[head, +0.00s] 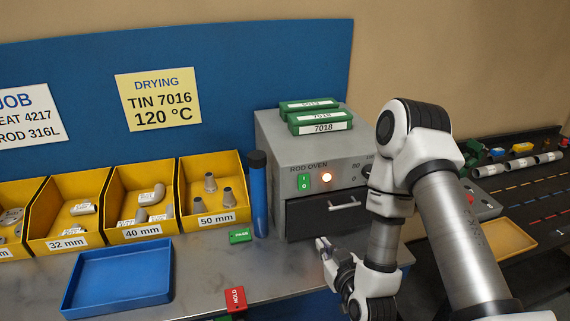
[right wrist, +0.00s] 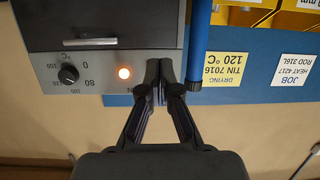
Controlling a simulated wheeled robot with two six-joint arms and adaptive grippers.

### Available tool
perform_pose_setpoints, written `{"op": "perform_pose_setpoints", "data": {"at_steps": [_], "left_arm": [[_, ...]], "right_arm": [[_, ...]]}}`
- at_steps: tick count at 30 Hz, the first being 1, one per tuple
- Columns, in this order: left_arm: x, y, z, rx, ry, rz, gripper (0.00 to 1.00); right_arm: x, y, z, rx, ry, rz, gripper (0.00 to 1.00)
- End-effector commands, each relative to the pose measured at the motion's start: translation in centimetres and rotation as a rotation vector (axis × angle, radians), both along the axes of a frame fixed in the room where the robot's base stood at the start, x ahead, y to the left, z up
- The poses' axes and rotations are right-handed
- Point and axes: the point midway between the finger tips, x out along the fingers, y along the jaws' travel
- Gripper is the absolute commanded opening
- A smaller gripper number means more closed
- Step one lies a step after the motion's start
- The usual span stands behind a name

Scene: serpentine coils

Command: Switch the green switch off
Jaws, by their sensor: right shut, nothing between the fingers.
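The green switch (head: 303,182) is on the left of the grey front panel of the rod oven (head: 275,150). An orange-white lamp (head: 326,177) glows just right of it. I cannot tell which way the switch is tipped. My right gripper (head: 321,243) is shut and empty, in front of the oven and below the switch in the head view. In the right wrist view, which is upside down, my shut fingers (right wrist: 160,75) cover the switch's place, beside the lit lamp (right wrist: 124,72). Contact is not clear. My left gripper is not in view.
A blue cylinder (head: 258,195) stands close to the oven's left side. The oven door handle (head: 343,203) juts out below the panel. Green boxes (head: 320,122) lie on top. A blue tray (head: 118,278), yellow bins (head: 212,190) and a red HOLD block (head: 235,298) are to the left.

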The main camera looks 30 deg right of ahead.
Motion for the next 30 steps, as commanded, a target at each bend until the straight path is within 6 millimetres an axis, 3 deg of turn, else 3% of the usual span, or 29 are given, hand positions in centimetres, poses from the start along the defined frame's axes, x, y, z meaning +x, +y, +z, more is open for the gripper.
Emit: {"op": "perform_pose_setpoints", "data": {"at_steps": [1,3,7,20,30], "left_arm": [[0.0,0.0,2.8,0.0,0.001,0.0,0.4],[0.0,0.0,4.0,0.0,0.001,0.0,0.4],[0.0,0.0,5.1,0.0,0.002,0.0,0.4],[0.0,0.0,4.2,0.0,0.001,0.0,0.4],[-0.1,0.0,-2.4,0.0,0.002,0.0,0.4]], "right_arm": [[0.2,-0.6,3.6,0.012,-0.019,-0.02,0.0],[0.5,-1.3,5.7,0.024,-0.043,-0.04,0.0],[0.8,-1.7,7.8,0.033,-0.068,-0.055,0.0],[1.1,-1.7,7.4,0.031,-0.073,-0.054,0.0],[2.9,-2.2,6.3,0.03,-0.077,-0.058,0.0]]}}
